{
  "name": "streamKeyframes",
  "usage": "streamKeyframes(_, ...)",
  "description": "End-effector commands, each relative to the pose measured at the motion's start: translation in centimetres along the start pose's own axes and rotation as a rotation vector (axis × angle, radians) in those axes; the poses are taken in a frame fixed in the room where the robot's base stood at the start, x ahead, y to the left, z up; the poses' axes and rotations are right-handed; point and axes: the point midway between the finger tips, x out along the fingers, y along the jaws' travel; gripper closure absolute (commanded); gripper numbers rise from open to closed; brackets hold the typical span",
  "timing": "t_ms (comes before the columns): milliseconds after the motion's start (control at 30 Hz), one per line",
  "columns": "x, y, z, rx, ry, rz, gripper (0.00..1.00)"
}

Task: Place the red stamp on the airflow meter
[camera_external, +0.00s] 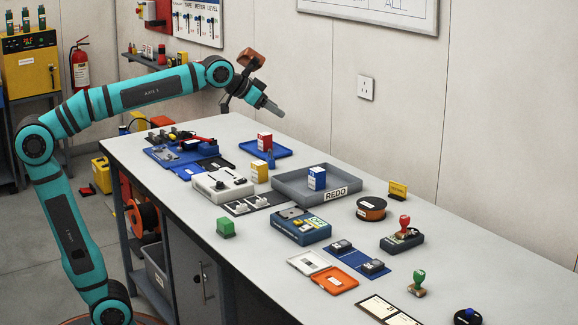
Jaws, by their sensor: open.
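The red stamp (404,221) has a red knob handle and stands upright at the right of the bench. Its lower part sits on or just in front of a dark box-shaped device (413,238); I cannot tell which. Which device is the airflow meter is not clear; a dark blue instrument (300,228) with a grey top and a green label lies left of the stamp, and a white unit with knobs (222,183) farther left. My gripper (274,107) is open and empty, high above the back left of the bench, far from the stamp.
A grey tray marked REDO (282,190) holds a blue-and-white box (317,178). A green stamp (417,284), a blue-knobbed item (468,316) and a brown round tin (371,208) stand near the red stamp. An orange-and-white case (334,281) lies at the front.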

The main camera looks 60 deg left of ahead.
Motion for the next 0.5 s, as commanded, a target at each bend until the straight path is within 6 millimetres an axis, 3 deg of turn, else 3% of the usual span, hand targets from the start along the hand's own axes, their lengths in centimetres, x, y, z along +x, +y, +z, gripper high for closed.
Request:
streamKeyframes(100,-2.8,-1.5,2.7,-0.027,0.075,-0.032,0.51)
streamKeyframes(500,-10.0,-4.5,12.6,-0.102,0.326,-0.135,0.51)
